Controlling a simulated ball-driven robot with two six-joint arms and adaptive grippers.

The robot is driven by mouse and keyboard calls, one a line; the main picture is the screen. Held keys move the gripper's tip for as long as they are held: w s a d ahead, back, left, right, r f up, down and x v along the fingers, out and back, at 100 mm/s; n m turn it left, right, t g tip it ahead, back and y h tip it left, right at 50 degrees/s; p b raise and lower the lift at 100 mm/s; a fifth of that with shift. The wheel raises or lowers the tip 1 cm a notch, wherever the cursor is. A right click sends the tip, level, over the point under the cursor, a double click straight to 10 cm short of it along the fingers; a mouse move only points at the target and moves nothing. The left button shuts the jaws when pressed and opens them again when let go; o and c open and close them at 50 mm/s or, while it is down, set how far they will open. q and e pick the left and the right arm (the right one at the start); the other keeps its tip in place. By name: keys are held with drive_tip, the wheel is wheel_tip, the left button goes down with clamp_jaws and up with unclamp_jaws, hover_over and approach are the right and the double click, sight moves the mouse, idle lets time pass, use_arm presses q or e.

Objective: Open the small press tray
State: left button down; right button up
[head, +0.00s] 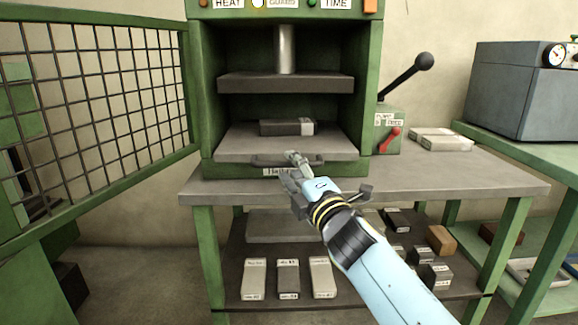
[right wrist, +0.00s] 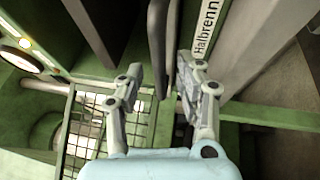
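The press tray (head: 236,146) is a flat grey plate low in the green press (head: 194,90), with a dark block (head: 280,128) lying on it. A dark bar handle (head: 262,162) runs along the tray's front edge; in the right wrist view the handle (right wrist: 157,40) stands upright between my fingers. My right gripper (head: 293,168) is at the handle's middle and hides part of it. In the right wrist view the gripper (right wrist: 163,72) is open, a finger on each side of the bar; I cannot tell whether either touches. My left gripper is not in view.
A mesh guard (head: 105,90) stands swung out at the left. A black-knobbed lever (head: 405,75) and a red switch (head: 390,138) are right of the press. Pale blocks (head: 440,138) lie on the bench (head: 480,180); several labelled blocks sit on the shelf below.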

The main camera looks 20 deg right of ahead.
drive_tip(key=shift+x, duration=1.05)
clamp_jaws()
